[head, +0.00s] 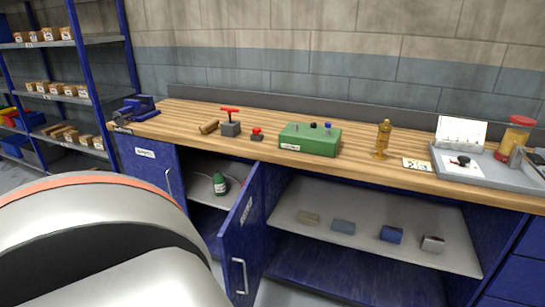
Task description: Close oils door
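A blue cabinet door (243,231) under the workbench stands open, swung out towards me from its right edge. It has a white label too small to read and a bar handle (239,276) near its free edge. To the left, another blue door (147,171) with a white label and handle looks shut. I cannot read which label says oils. Neither of my grippers is in view.
A large white rounded form with an orange band, likely part of me, fills the lower left. The wooden worktop (365,157) holds a green box (310,139), a brass bottle (383,139) and tools. The open right bay holds several small blocks on a shelf (300,199).

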